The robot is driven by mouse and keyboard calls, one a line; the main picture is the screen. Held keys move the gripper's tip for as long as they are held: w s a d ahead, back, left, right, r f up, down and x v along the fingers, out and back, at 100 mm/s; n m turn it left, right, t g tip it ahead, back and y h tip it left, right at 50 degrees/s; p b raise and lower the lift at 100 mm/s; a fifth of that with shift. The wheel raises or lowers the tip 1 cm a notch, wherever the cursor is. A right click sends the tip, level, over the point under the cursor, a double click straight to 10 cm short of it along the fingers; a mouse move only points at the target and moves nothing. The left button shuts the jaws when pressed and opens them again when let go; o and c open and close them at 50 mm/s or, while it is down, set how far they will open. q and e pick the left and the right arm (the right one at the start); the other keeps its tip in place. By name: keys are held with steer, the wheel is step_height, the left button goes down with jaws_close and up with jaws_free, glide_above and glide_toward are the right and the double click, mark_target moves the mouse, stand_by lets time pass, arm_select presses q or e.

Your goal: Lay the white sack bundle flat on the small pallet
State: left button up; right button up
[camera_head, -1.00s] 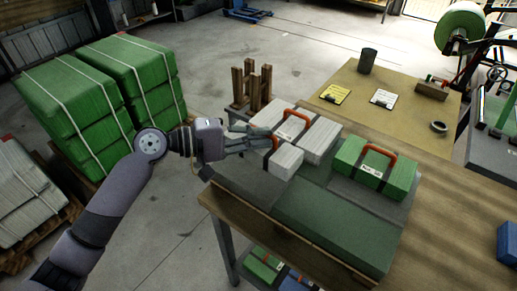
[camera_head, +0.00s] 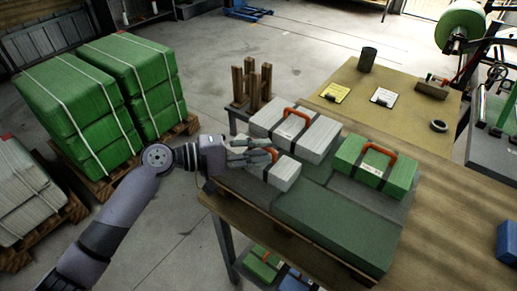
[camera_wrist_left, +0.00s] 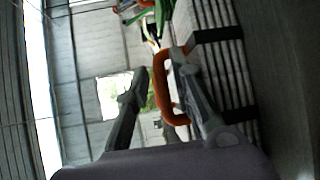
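A small white sack bundle (camera_head: 285,174) with an orange handle lies near the left end of the bench, on the grey-green pads. My left gripper (camera_head: 262,150) is at its handle. In the left wrist view the fingers (camera_wrist_left: 158,82) stand apart, with the orange handle (camera_wrist_left: 168,95) between them, close to the right finger. I cannot tell whether the finger touches it. A larger white bundle (camera_head: 318,140) with an orange handle and label lies just behind. The wooden edge under the pads (camera_head: 318,253) may be the small pallet; its top is covered. My right gripper is not in view.
A green bundle (camera_head: 350,158) with an orange handle lies to the right on the pads. Upright wooden posts (camera_head: 251,85) stand behind the white bundles. Stacked green bales (camera_head: 70,100) are on the floor at left. The bench's right part (camera_head: 455,200) is mostly clear.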

arm_select(q)
steer(key=shift+o, duration=0.6)
steer(key=shift+r, duration=0.2)
steer(key=b+v, duration=0.3)
steer(key=v, duration=0.9)
steer(key=shift+f, duration=0.1)
